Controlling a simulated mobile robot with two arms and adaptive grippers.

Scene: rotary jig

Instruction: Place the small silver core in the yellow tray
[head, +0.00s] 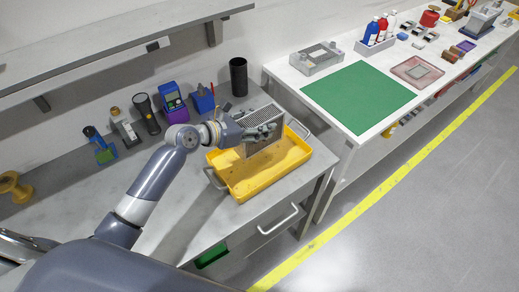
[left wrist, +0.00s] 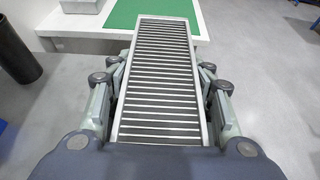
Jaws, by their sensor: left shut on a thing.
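The small silver core (head: 252,148) is a flat finned block with a silver frame, held above the yellow tray. It also fills the middle of the left wrist view (left wrist: 158,85), with its fins running across. My left gripper (head: 262,133) is shut on the silver core, with fingers on both sides of it. The yellow tray (head: 246,190) sits on the grey bench and looks empty where it shows. The core and gripper hide part of its far side. I cannot tell whether the core's lower edge touches the tray. My right gripper is not in view.
A black cylinder (head: 239,76) stands behind the tray. Several tools, including a purple and blue device (head: 173,103), line the wall side. A white table with a green mat (head: 359,96) adjoins on the right. A shelf (head: 110,45) hangs above the bench.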

